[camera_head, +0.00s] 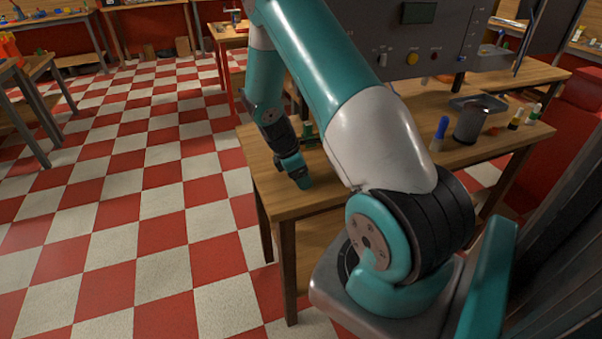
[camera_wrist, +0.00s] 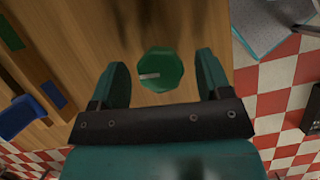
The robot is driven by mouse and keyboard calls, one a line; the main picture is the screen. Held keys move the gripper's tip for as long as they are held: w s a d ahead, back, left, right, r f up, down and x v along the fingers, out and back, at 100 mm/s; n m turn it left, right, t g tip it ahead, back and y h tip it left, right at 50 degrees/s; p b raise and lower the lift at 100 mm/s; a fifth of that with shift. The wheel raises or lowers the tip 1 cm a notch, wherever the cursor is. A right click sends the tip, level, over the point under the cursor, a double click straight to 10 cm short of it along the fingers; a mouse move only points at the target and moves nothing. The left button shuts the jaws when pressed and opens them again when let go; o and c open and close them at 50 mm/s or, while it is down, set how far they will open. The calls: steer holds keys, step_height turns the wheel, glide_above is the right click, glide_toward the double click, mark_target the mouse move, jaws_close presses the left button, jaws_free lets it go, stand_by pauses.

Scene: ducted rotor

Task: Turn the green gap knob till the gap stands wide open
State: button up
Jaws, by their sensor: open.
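The green gap knob (camera_wrist: 160,70) is a faceted disc with a white pointer mark aimed left in the wrist view. My gripper (camera_wrist: 161,62) is open, one finger on either side of the knob, with a visible gap on both sides. Whether the fingertips are down at the knob's height is unclear. In the head view my gripper (camera_head: 296,172) points down over the left part of the wooden table (camera_head: 276,196). My own arm hides much of that area, and I cannot make out the knob there for certain.
A grey machine panel (camera_head: 420,45) with a yellow button (camera_head: 412,58) stands behind my arm. A blue-handled tool (camera_head: 441,130), a dark cup (camera_head: 470,122) and small bottles (camera_head: 517,118) stand to the right. The checkered floor (camera_head: 120,220) at left is open.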

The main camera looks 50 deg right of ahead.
steer(key=c, duration=0.9)
